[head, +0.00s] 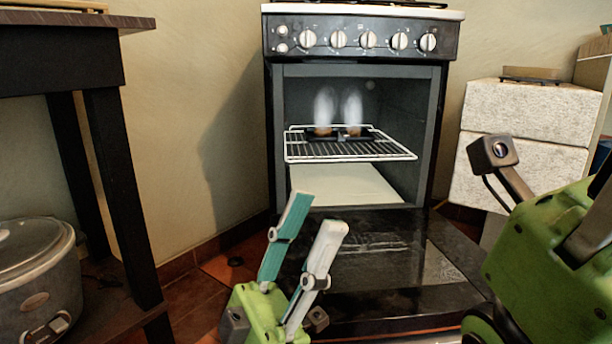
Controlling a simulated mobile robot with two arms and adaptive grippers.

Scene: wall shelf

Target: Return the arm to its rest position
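My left gripper (316,214) is at the bottom centre of the head view, in front of the open oven. Its teal finger and white finger stand apart with nothing between them, so it is open and empty. My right arm's green body (555,255) fills the lower right, with a grey link or finger end (495,153) rising from it. The fingers of my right gripper cannot be made out clearly. The oven (277,150) has a wire rack (300,152) pulled partly out. A dark tray (353,149) on it carries two small brownish items under pale, steam-like plumes.
The oven door (370,265) is lowered flat in front, below the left gripper's tips. A dark table (60,65) stands left, with a rice cooker (35,270) below it. Pale stone-like blocks (525,140) are stacked at right, near my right arm.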

